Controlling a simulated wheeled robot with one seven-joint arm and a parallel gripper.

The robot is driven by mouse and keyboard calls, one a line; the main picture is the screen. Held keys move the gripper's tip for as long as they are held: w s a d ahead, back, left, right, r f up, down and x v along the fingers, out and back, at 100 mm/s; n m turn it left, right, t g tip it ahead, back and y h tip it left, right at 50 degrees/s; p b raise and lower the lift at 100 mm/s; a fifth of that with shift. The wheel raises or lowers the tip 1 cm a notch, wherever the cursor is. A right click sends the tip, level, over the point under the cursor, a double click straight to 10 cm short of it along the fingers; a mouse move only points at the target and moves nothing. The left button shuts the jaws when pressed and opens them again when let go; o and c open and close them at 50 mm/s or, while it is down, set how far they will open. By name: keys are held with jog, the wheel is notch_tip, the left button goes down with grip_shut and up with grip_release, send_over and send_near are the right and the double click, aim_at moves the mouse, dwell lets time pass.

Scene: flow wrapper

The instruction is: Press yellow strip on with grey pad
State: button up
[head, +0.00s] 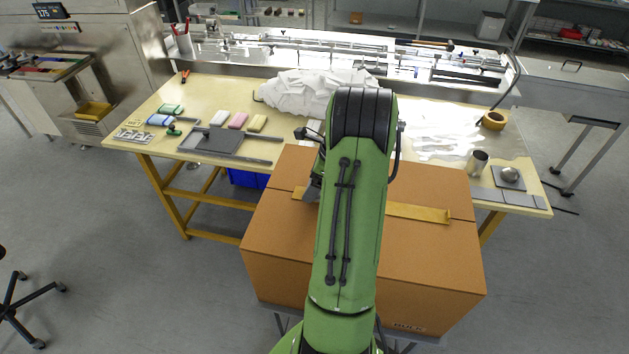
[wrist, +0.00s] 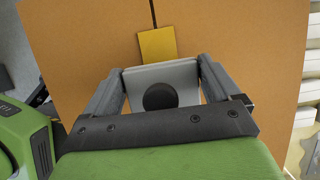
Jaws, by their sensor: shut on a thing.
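A brown cardboard box (head: 430,265) stands in front of the table. A yellow strip (head: 418,213) runs across its top, its middle hidden behind my green arm. In the wrist view the strip (wrist: 156,45) lies along the dark seam of the box top. My gripper (wrist: 160,82) is shut on a grey pad (wrist: 184,72) with a round black knob, held between both fingers. The pad is over the strip, just short of its visible end in that view. I cannot tell whether pad and strip touch. In the head view my gripper (head: 312,188) is mostly hidden at the strip's left part.
The table (head: 215,95) behind the box bears a grey tray (head: 210,141), coloured blocks, a white crumpled heap (head: 310,92), a tape roll (head: 494,120) and a metal cup (head: 477,163). A blue bin (head: 248,179) is under the table.

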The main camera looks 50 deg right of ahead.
jog(key=shift+r+p, duration=2.75)
jog(key=shift+r, duration=0.25)
